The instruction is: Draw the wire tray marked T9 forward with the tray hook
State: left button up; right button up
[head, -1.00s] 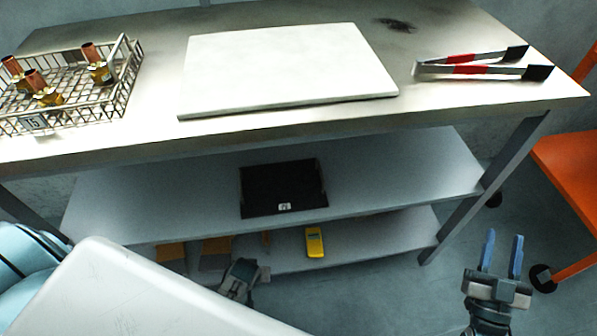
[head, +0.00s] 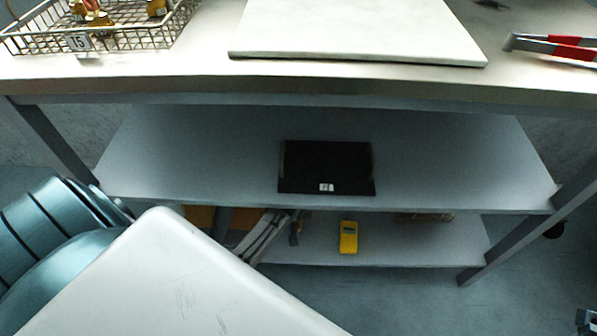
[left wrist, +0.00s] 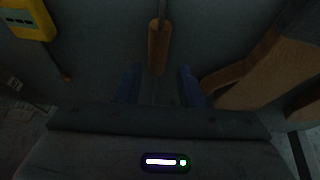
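A wire tray (head: 150,42) on the tabletop at top left has a tag that looks like 15 or T5. I see no tag that clearly reads T9. In the left wrist view a tool with a wooden handle (left wrist: 157,48) and thin shaft lies just beyond and between the fingertips; I cannot tell if it is the tray hook. My left gripper (left wrist: 160,86) is open with nothing between its fingers. In the head view it is at the bottom shelf, mostly hidden. A small part of my right gripper (head: 587,321) shows at the bottom right corner.
A black tray (head: 325,163) with a white tag sits on the middle shelf (head: 440,175). A yellow device (head: 348,238) and wooden items (left wrist: 260,75) are on the bottom shelf. A white board (head: 360,30) and red-banded tongs (head: 560,46) lie on the tabletop.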

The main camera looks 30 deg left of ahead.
pick_arm(q)
jog(key=shift+w+a, duration=0.2)
jog(key=shift+w, duration=0.35)
jog(key=x, duration=0.1)
jog(key=b+x, duration=0.1)
jog(key=x, duration=0.1)
jog(key=b+x, duration=0.1)
jog(key=x, duration=0.1)
jog(key=shift+w+a, duration=0.15)
jog(key=shift+w, duration=0.2)
grip_shut()
